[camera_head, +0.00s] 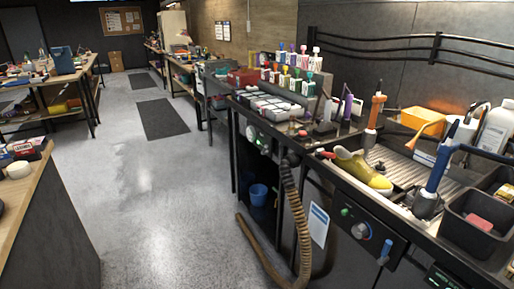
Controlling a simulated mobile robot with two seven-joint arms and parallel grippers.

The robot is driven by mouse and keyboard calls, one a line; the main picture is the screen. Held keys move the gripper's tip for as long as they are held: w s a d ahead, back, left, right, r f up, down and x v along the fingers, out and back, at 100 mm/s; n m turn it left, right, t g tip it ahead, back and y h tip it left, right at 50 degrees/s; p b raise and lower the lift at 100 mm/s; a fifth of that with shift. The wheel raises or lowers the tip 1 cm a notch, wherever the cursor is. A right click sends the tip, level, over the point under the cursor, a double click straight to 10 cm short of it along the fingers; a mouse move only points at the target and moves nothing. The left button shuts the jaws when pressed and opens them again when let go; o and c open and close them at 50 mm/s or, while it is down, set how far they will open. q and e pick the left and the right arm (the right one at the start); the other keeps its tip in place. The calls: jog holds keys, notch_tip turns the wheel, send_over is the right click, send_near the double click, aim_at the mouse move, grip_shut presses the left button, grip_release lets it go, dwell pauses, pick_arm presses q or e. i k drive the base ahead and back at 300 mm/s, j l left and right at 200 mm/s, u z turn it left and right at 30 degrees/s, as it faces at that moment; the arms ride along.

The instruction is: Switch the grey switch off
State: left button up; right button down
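A black control panel (343,222) is on the front of the cleaning bench at the right. It carries a round grey knob (361,231), a small green button (345,211) and a blue-handled part (385,251). A second front panel, further back to the left, carries a light round dial (251,133) and a green light beside it. I cannot tell which of these is the grey switch, or its on or off position. Neither of my grippers is in view.
A yellow-green sneaker (362,172) lies on the bench near a black bin (478,222). A ribbed brown hose (294,215) hangs in front of the bench, beside a paper sheet (318,225). A wooden-topped counter (35,190) stands at the left. The grey floor (165,215) between is clear.

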aim_at(266, 149)
jog(key=i+u, duration=0.2)
jog(key=i, duration=0.25)
jog(key=i+l+u, duration=0.15)
jog(key=i, duration=0.3)
jog(key=i+l+u, duration=0.2)
jog(key=i, duration=0.25)
jog(key=i+l+u, duration=0.2)
jog(key=i, duration=0.25)
